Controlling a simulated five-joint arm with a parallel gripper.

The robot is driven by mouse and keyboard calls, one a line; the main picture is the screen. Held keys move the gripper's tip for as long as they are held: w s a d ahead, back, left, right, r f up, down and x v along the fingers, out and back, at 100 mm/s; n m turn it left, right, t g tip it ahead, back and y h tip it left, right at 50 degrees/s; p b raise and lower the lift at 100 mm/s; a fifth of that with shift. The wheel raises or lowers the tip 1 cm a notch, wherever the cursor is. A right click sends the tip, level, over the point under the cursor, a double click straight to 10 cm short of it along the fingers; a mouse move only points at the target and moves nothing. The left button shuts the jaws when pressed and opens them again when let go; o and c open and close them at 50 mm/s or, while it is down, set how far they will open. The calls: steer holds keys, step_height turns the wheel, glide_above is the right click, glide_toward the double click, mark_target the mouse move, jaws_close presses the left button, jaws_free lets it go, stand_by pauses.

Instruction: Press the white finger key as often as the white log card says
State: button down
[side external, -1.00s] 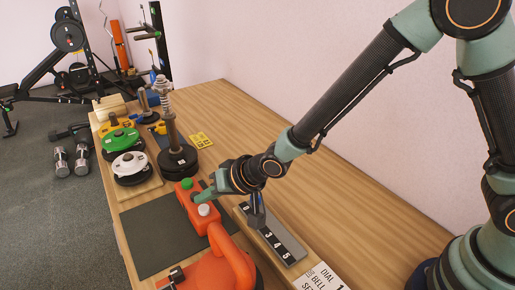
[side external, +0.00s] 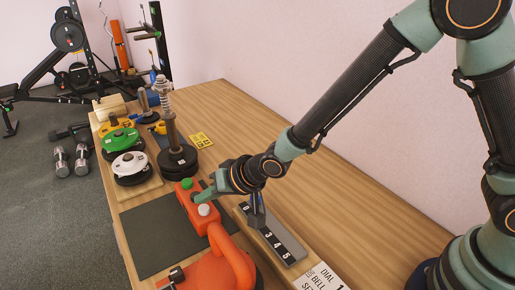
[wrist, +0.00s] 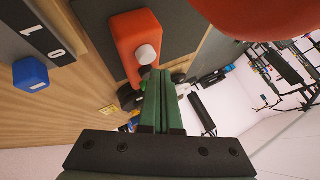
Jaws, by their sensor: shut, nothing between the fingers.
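The white finger key (side external: 204,209) is a round cap on a red-orange box (side external: 215,228). It also shows in the wrist view (wrist: 146,54), just beyond and left of my fingertips. A green key (side external: 187,183) stands at the box's other end. My gripper (side external: 197,197) is shut and empty, with its fingertips close above the box between the two keys. I cannot tell whether they touch anything. In the wrist view, its green fingers (wrist: 162,75) lie together. A white printed card (side external: 322,278) lies at the front right, partly cut off. No log count is readable.
A grey numbered strip (side external: 290,251) with a blue slider (wrist: 30,73) lies right of the box. A dark mat (side external: 150,240) lies left. Weight plates (side external: 130,165), a plate post (side external: 171,130) and a yellow card (side external: 201,141) stand or lie behind. The wood at right is clear.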

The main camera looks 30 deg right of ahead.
steer(key=shift+f, duration=0.2)
stand_by(0.5)
steer(key=shift+f, duration=0.25)
steer(key=shift+f, duration=0.65)
stand_by(0.8)
steer(key=shift+r, duration=1.05)
steer(key=shift+r, duration=2.55)
stand_by(0.7)
